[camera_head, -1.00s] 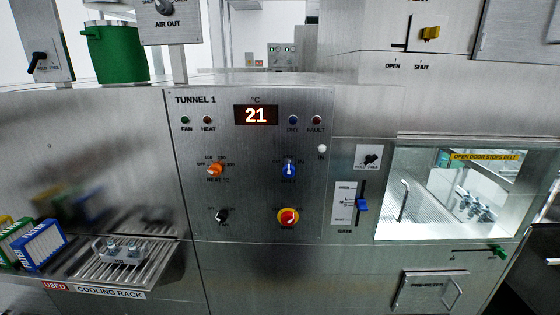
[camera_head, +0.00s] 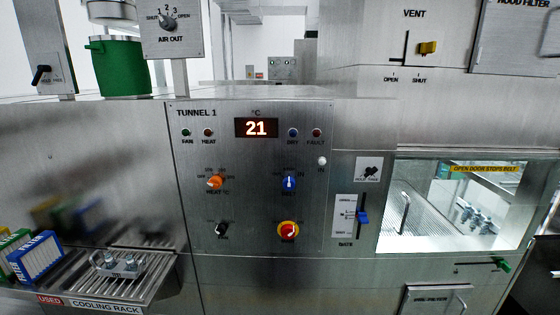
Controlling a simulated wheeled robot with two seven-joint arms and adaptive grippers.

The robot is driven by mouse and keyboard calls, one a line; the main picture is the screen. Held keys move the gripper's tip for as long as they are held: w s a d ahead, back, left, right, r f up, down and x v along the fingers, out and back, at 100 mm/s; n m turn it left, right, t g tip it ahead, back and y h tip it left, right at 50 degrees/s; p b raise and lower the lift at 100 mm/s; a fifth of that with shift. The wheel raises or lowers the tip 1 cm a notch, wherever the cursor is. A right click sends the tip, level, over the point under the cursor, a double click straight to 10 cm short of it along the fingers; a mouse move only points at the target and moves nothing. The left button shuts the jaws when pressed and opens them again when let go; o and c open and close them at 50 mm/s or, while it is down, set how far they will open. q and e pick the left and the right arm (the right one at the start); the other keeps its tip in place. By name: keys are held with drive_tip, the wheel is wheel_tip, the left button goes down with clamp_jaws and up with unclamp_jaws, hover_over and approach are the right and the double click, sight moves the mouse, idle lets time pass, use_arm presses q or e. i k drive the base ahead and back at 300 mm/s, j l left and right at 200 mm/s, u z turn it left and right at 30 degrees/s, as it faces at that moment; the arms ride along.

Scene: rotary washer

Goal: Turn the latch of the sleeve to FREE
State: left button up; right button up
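A green cylindrical sleeve (camera_head: 124,68) with a small side tab stands at the upper left under a pale round duct. Left of it, a grey plate (camera_head: 58,40) carries a black lever (camera_head: 41,75), which looks like the latch. The lever slants, with its lower end to the left. Small lettering beside it is too small to read surely, so I cannot tell which mark it points to. Neither of my grippers is in view.
The Tunnel 1 panel (camera_head: 256,205) stands in the middle with several knobs and a display reading 21. A lit window (camera_head: 455,205) is at the right.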

sight(43, 68)
drive_tip(key=u, duration=1.5)
